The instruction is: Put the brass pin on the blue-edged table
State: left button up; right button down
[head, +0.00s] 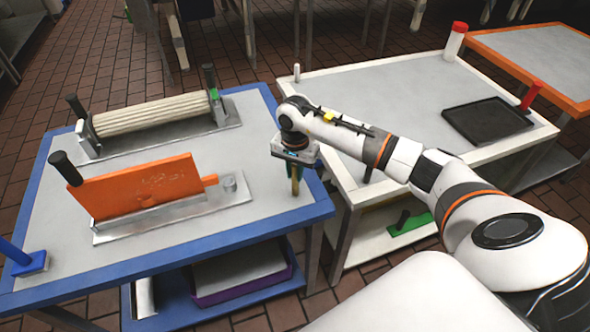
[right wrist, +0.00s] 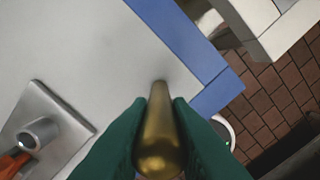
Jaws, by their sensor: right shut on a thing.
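The brass pin (right wrist: 160,135) is upright between the green fingers of my right gripper (right wrist: 158,108), which is shut on it. In the head view my right gripper (head: 295,178) points down over the right part of the blue-edged table (head: 270,212), inside the blue rim. The pin's far end is over the grey top, close to the blue edge. I cannot tell whether it touches the surface. In the head view the fingers mostly hide the pin. My left gripper is not in view.
An orange board (head: 140,187) stands on a metal base, with a small metal cup (head: 229,184) at its right end. A ribbed roller (head: 150,113) lies behind. A white-edged table (head: 370,88) with a black tray (head: 487,121) stands to the right. The front right of the blue-edged table is clear.

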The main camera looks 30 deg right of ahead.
jog(key=shift+f+b, duration=0.2)
jog(key=shift+b, duration=0.1)
jog(key=c, duration=1.3)
grip_release()
jog(key=shift+r, duration=0.1)
jog(key=shift+r+p, duration=0.2)
jog(key=shift+p, duration=0.2)
notch_tip(320, 180, up, 10)
jog(key=b, duration=0.2)
jog(key=shift+r+b, duration=0.25)
jog(key=shift+b, duration=0.1)
jog(key=shift+r, duration=0.7)
